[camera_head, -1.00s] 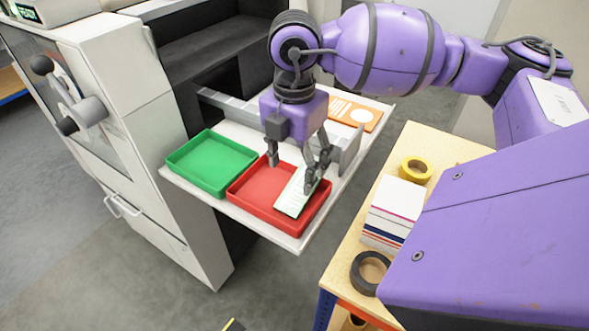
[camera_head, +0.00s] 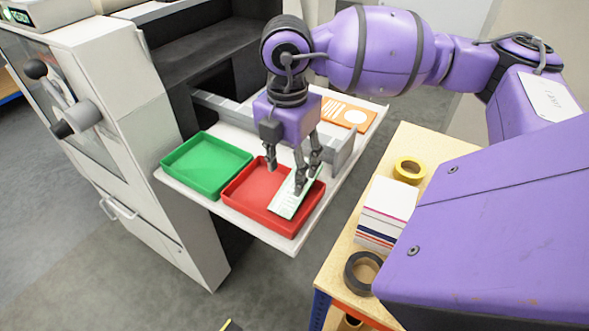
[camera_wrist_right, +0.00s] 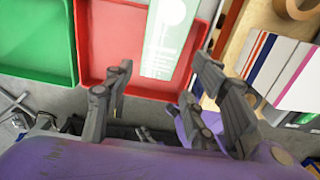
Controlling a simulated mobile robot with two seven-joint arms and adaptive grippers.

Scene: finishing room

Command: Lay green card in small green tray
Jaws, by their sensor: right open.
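The green card (camera_head: 286,208), pale with a green print, is at the right part of the red tray (camera_head: 244,200); I cannot tell if it lies flat. The small green tray (camera_head: 205,183) stands left of the red one and is empty. My right gripper (camera_head: 288,176) is open above the red tray, and its fingers hide part of the card. In the right wrist view the card (camera_wrist_right: 165,45) shows beyond and between the spread fingertips (camera_wrist_right: 162,70), with the green tray (camera_wrist_right: 35,45) at the left. My left gripper is not in view.
Both trays stand on a white shelf (camera_head: 285,242) projecting from a grey machine (camera_head: 115,90). An orange card (camera_head: 343,115) lies at its back. At the right, a wooden bench (camera_head: 345,265) holds a card stack (camera_head: 388,205), yellow tape (camera_head: 409,170) and dark tape (camera_head: 363,271).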

